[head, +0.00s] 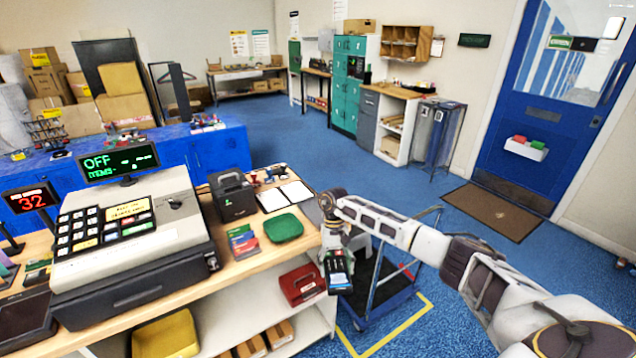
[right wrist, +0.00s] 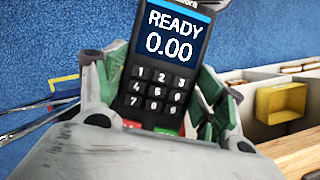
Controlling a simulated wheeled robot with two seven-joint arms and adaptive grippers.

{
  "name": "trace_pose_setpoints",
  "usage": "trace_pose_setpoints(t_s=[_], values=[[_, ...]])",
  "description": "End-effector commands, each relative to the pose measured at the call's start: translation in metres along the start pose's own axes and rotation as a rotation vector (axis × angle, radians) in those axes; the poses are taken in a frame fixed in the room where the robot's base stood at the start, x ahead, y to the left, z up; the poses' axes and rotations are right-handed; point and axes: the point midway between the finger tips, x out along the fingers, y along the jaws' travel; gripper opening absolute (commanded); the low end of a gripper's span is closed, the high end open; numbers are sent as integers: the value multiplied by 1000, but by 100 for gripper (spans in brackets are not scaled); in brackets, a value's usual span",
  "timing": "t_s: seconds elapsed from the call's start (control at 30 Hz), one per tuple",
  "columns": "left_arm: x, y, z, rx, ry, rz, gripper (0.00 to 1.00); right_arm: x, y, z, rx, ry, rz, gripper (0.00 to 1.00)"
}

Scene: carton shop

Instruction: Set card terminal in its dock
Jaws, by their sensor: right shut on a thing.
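The card terminal (right wrist: 168,75) is black with a number keypad, and its screen reads READY 0.00 in the right wrist view. My right gripper (right wrist: 165,95) is shut on it, with green-padded fingers on both sides. In the head view the terminal (head: 339,277) hangs from my right gripper (head: 336,258), off the counter's right end and apart from it. My left gripper is out of view.
On the wooden counter (head: 238,272) are a grey till (head: 130,235), a green tray (head: 284,227), coloured cards (head: 243,242) and an open white-paged book (head: 285,196). A red box (head: 302,284) and a yellow bin (head: 166,336) sit below. A blue trolley (head: 380,298) stands at right.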

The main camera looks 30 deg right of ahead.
Motion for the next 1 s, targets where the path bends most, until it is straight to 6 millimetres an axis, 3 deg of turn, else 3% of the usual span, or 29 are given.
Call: trace_pose_setpoints(t_s=[0.03, 0.1, 0.3, 0.63, 1.0], values=[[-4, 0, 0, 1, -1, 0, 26, -21, 4, -5, 54, 4, -26, 52], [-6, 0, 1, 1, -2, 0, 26, -43, 10, -10, 142, 5, -63, 52], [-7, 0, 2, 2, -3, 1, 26, -81, 19, -20, 366, 8, -152, 52], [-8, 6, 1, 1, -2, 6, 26, -121, 26, -29, 688, 13, -281, 52], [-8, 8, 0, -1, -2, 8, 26, -148, 29, -35, 1027, 15, -411, 52]])
